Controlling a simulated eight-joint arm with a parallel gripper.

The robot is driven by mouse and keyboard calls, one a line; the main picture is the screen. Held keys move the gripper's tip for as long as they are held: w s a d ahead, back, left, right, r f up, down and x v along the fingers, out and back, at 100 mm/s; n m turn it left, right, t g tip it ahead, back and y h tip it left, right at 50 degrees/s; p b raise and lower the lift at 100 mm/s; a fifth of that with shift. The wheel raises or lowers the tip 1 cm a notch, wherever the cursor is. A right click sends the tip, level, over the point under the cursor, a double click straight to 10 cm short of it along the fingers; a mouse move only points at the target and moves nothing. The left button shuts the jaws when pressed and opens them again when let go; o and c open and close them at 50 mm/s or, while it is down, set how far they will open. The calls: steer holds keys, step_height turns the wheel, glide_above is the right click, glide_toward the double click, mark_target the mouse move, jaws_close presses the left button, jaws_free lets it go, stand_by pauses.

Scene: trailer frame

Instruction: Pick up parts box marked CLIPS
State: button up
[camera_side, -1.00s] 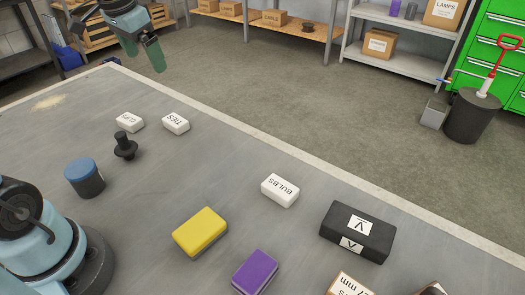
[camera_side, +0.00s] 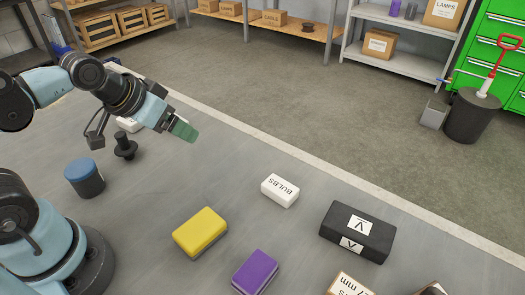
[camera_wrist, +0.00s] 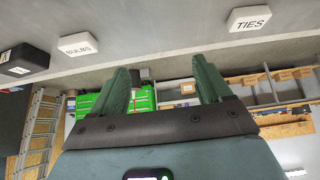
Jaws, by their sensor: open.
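The white CLIPS box (camera_side: 127,125) lies on the grey work surface at the left in the side view. My arm covers most of it, and its label is hidden now. It does not show in the wrist view. My gripper (camera_side: 184,130) has green fingers and is to the right of this box, above the surface, pointing down and right in the side view. In the wrist view the fingers of my gripper (camera_wrist: 161,68) are spread apart with nothing between them.
A white TIES box (camera_wrist: 249,18) and BULBS box (camera_wrist: 78,44) show in the wrist view. A black knob (camera_side: 125,146), blue-topped cylinder (camera_side: 85,178), yellow block (camera_side: 200,232), purple block (camera_side: 255,272) and black box (camera_side: 357,232) stand on the surface.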

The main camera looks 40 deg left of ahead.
steer(key=m+g+y, duration=0.8)
steer(key=m+y, duration=0.4)
steer(key=m, duration=0.4)
glide_toward(131, 120)
steer(key=d, duration=0.1)
steer(key=w+d, duration=0.1)
steer(key=shift+w+d+r, duration=0.2)
steer(key=shift+d+r, duration=0.05)
steer(key=shift+r, duration=0.1)
steer(key=shift+s+a+f+m+g+y, duration=0.3)
steer(key=shift+a+f+m+y, duration=0.15)
steer(key=shift+y, duration=0.25)
steer(key=x, duration=0.6)
steer(key=shift+a+f, duration=0.1)
steer(key=shift+a, duration=0.15)
steer(key=shift+f+x, duration=0.2)
steer(key=shift+x, duration=2.5)
steer(key=shift+s+d, duration=0.1)
